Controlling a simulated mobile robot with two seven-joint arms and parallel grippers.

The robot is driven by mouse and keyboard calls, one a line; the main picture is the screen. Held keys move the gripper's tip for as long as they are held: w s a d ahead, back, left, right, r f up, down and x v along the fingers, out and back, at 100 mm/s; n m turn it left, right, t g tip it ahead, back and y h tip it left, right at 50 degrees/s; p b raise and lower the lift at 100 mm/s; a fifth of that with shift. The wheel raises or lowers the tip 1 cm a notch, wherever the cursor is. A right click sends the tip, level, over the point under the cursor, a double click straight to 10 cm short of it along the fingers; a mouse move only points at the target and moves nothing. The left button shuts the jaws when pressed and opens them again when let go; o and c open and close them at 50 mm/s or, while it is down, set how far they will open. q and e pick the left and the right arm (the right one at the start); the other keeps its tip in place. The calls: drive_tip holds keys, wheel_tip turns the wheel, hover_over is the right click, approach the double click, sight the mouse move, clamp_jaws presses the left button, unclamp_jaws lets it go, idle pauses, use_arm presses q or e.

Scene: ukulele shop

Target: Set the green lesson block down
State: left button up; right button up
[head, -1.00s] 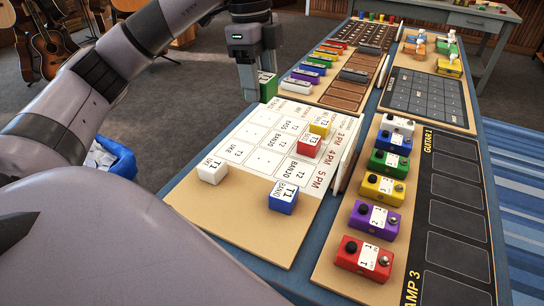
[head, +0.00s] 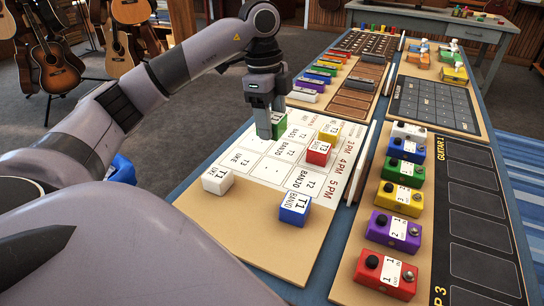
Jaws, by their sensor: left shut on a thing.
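My left gripper (head: 265,122) points down over the far left part of the white lesson chart (head: 262,172). It is shut on the green lesson block (head: 279,124), which is partly hidden behind the fingers. The block is at or just above the chart; I cannot tell whether it touches. A white block (head: 217,180) and a blue block (head: 294,208) stand along the chart's near side. My right gripper is not in view.
A thin upright divider (head: 364,160) runs along the chart board's right side. Beyond it is a row of coloured pedals (head: 393,232) beside dark panels. Farther back are a tray of coloured bars (head: 320,75) and a dark grid board (head: 433,105). Guitars (head: 52,60) stand at the left.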

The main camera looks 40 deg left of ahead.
use_arm(q)
hover_over(273, 170)
wheel_tip(273, 170, down, 6)
drive_tip(key=shift+s+a+r, duration=0.1)
drive_tip(key=shift+a, duration=0.05)
drive_tip(key=shift+f+b, duration=0.5)
drive_tip(key=shift+f, duration=1.65)
drive_tip(key=shift+f, duration=0.2)
drive_tip(key=o, duration=1.1)
drive_tip(key=shift+c, duration=0.2)
drive_tip(key=shift+r, duration=0.15)
drive_tip(key=r, duration=0.3)
drive_tip(key=r+p, duration=0.1)
drive_tip(key=r, duration=0.3)
drive_tip(key=a+r, duration=0.1)
drive_tip(key=r, duration=0.3)
drive_tip(key=shift+s+a+r, duration=0.1)
drive_tip(key=shift+s, duration=0.1)
drive_tip(key=shift+a+r, duration=0.1)
drive_tip(key=shift+r, duration=0.35)
